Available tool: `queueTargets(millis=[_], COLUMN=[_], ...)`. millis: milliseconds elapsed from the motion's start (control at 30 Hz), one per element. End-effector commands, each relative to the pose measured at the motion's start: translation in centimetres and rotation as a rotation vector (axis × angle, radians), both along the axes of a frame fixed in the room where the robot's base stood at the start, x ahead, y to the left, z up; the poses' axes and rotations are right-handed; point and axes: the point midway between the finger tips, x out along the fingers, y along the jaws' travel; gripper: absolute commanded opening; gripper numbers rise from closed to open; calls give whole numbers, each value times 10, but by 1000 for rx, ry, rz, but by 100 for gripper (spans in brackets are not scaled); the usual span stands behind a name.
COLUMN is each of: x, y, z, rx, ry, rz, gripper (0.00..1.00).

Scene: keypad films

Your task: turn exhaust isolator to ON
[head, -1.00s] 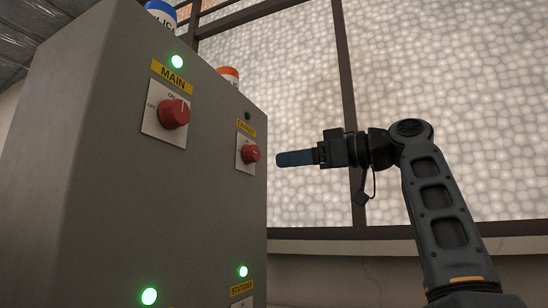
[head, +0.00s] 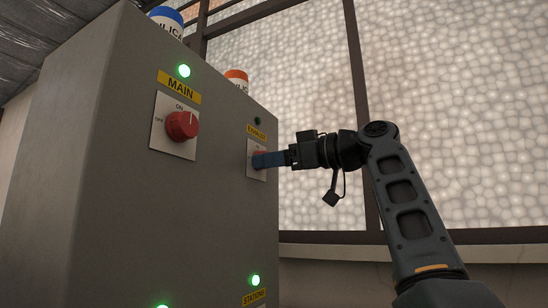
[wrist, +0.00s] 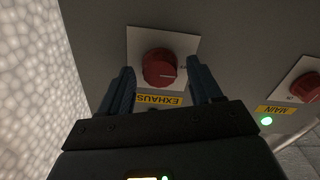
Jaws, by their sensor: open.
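The exhaust isolator is a red rotary knob (wrist: 159,68) on a white plate (wrist: 188,45), with a yellow EXHAUST label (wrist: 160,99) that reads upside down in the wrist view. My gripper (wrist: 161,80) is open, with one blue finger on each side of the knob; I cannot tell whether either finger touches it. In the head view my gripper (head: 256,160) is at the exhaust plate and its fingers mostly hide the knob. The small lamp (head: 257,121) above the exhaust label is dark.
The MAIN red knob (head: 182,126) sits to the left on the same grey cabinet (head: 120,210), under a lit green lamp (head: 184,71). A lit lamp and a STATIONS label (head: 254,297) are lower down. Containers with blue and orange lids (head: 237,75) stand on top.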

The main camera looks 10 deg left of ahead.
Motion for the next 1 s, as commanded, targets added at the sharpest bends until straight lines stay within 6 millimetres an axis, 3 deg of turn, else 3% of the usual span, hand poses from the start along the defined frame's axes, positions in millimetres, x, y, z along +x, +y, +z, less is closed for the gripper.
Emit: queueTargets(millis=[100, 667, 1000], x=[0, 0, 0], y=[0, 0, 0], z=[0, 0, 0], rx=[0, -1, 15], ry=[0, 0, 44], rz=[0, 1, 1], gripper=[63, 9, 8])
